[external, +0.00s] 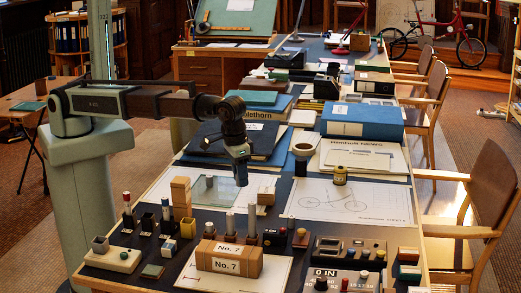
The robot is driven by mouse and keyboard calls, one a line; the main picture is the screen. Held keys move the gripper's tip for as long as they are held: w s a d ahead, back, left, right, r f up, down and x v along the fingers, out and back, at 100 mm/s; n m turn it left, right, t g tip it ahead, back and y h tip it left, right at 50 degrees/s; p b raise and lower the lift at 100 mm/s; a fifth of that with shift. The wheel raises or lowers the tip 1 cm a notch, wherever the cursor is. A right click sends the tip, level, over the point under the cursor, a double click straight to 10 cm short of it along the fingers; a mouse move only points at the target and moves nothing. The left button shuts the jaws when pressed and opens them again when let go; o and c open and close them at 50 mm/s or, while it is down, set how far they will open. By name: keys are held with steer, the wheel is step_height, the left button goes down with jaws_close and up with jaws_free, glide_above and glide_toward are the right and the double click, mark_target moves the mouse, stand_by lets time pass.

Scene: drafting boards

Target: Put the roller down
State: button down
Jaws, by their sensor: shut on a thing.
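My gripper (241,177) points down over the drafting table, left of the bicycle drawing (385,205) and above the area by a clear pane (205,188). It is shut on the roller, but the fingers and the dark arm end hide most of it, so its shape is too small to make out. A small gap seems to lie between the fingertips and the tabletop; I cannot tell its exact height.
A small wooden block (266,196) stands just right of the gripper. A tall wooden block (181,198) and several upright pegs stand in front. The No. 7 box (228,260) is nearer. A yellow tin (340,175) and dark cup (303,150) stand to the right. Blue folders (362,122) lie behind.

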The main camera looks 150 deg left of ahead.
steer(key=s+a, duration=0.2)
steer(key=a, duration=0.1)
steer(key=r+m, duration=0.1)
steer(key=m, duration=0.1)
glide_above(221, 193)
steer(key=shift+d+f+m+t, duration=0.1)
steer(key=shift+m+t, duration=0.05)
steer(key=shift+m, duration=0.5)
steer(key=shift+d+m+t, duration=0.1)
steer(key=shift+m+t, duration=0.05)
steer(key=shift+m, duration=0.5)
steer(key=shift+f, duration=4.9)
steer(key=c, duration=0.8)
jaws_free()
steer(key=shift+f, duration=0.1)
steer(key=shift+c, duration=0.2)
